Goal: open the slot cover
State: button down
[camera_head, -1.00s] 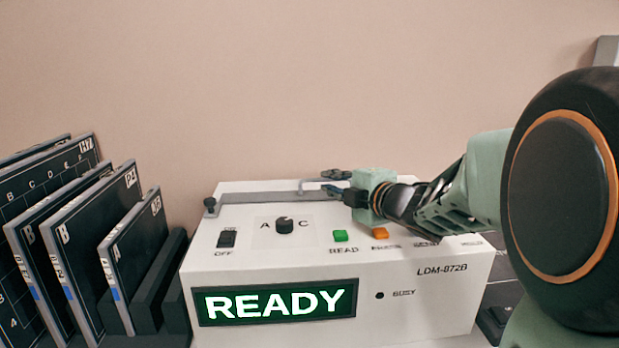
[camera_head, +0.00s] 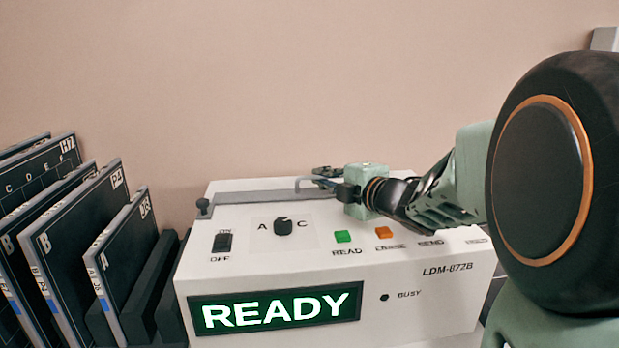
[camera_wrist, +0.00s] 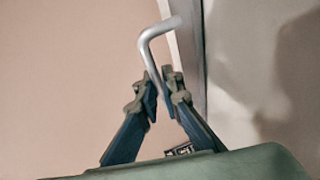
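The cover lies flat along the top; the fingers hide part of the handle.
The machine's front (camera_head: 420,310) has a lit READY display (camera_head: 275,308). Its top has a dial (camera_head: 283,226), a power switch (camera_head: 222,242), a green button (camera_head: 342,236) and an orange button (camera_head: 384,232). Dark plates (camera_head: 85,240) stand in a rack at left.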

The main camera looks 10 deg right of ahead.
dwell(0.4)
jog(key=w, duration=0.7)
jog(key=shift+p, duration=0.4)
jog(key=shift+s, duration=0.1)
jog(key=c, duration=2.4)
grip_release()
jog(key=v, duration=1.2)
